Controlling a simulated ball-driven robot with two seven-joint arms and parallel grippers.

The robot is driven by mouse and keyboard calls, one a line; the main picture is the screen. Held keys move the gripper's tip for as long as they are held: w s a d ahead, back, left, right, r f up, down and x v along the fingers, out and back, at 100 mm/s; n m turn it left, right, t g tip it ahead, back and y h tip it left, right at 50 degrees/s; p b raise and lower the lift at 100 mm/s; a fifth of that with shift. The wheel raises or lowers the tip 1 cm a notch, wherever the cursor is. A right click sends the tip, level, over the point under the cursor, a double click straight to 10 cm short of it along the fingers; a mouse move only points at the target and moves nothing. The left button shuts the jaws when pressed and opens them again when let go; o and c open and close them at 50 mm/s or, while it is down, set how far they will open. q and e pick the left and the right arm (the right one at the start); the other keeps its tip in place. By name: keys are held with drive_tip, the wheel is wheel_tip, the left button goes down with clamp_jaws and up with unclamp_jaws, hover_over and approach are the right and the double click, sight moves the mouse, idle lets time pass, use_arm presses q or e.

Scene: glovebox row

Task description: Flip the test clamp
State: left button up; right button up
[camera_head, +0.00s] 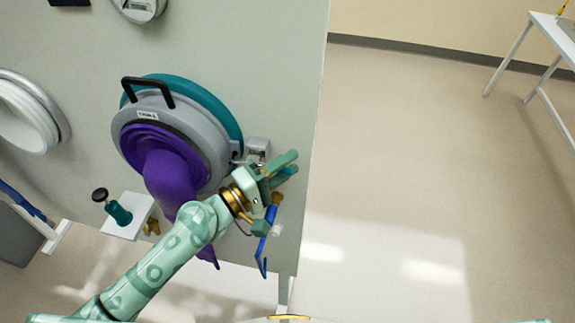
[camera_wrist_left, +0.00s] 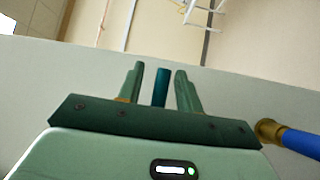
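My left gripper (camera_head: 288,162) is at the right side of the round glove port, near the panel's right edge. In the left wrist view its two fingers (camera_wrist_left: 160,82) are apart, with a dark teal rod (camera_wrist_left: 161,88) standing between them. Gaps show on both sides of the rod. The rod looks like the handle of the test clamp, whose grey metal body (camera_head: 258,146) sits on the panel beside the port. The gripper hides much of the clamp in the head view, so its handle's tilt is hard to tell. My right gripper is not in view.
The port has a grey ring door with a black handle (camera_head: 148,88) and a hanging purple glove (camera_head: 165,170). A blue-handled valve (camera_head: 266,240) hangs just below my gripper. A teal valve with a black knob (camera_head: 118,212) is at lower left. Open floor lies right.

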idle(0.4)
use_arm(q)
drive_tip(key=b+v, duration=0.9)
drive_tip(key=v, duration=0.7)
drive_tip(key=shift+s+a+f, duration=0.1)
drive_tip(key=shift+s+a, duration=0.05)
drive_tip(key=shift+a, duration=0.05)
